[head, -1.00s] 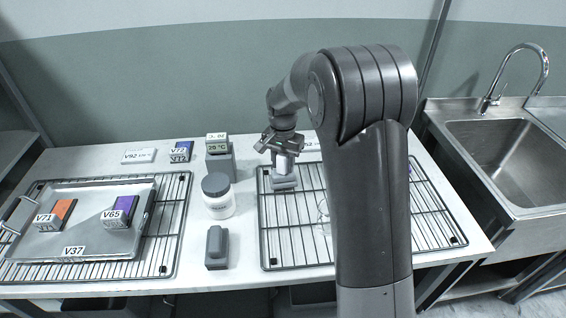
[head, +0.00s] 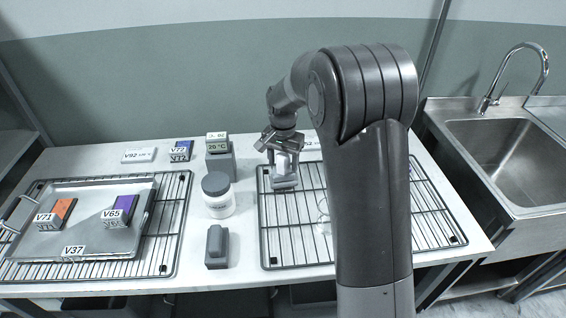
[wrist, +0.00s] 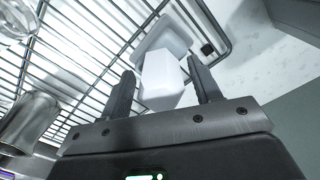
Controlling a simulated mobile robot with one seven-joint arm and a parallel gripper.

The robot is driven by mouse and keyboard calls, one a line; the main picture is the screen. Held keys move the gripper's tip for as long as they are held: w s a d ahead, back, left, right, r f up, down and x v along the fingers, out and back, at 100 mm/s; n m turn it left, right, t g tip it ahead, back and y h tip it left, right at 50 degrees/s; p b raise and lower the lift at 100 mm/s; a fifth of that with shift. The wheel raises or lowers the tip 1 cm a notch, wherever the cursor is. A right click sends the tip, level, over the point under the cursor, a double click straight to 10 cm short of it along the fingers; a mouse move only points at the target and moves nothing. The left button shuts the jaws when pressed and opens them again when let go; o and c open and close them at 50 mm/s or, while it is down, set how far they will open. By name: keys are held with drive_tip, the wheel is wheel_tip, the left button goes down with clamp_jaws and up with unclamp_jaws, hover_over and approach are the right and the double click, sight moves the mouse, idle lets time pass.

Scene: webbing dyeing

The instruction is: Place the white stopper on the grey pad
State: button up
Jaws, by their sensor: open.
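The white stopper (wrist: 163,80) is a pale block in the wrist view, between my gripper's two dark fingers. My gripper (wrist: 163,88) is open, with visible gaps beside the stopper. The grey pad (wrist: 165,37) lies on the wire rack, at the stopper's far end. In the head view my gripper (head: 283,150) is over the grey pad (head: 285,183) at the rack's back left corner. The stopper appears to stand on the pad, though the gripper partly hides it and exact contact is hard to see.
The right wire rack (head: 300,238) also holds a clear glass item (head: 324,212), partly behind my arm. A white jar with grey lid (head: 217,197), a grey block (head: 217,247) and a 20 °C display (head: 217,143) stand left of it. A metal tray (head: 85,215) lies further left.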

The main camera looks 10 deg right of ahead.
sight(283, 155)
wheel_tip(283, 155, up, 11)
drive_tip(key=shift+r, duration=0.2)
drive_tip(key=s+d+r+n+t, duration=0.1)
drive_tip(key=s+d+r, duration=0.15)
drive_tip(key=s, duration=0.45)
drive_tip(key=s+d+r+n+t, duration=0.2)
drive_tip(key=s+r, duration=0.1)
drive_tip(key=s, duration=0.5)
drive_tip(key=s+d+r+n+t, duration=0.1)
drive_tip(key=s+d+r, duration=0.15)
drive_tip(key=s, duration=0.45)
drive_tip(key=s+d+f+n+t, duration=0.1)
drive_tip(key=s+f+n, duration=0.1)
drive_tip(key=s, duration=0.8)
drive_tip(key=shift+f+t, duration=0.3)
drive_tip(key=shift+f, duration=0.1)
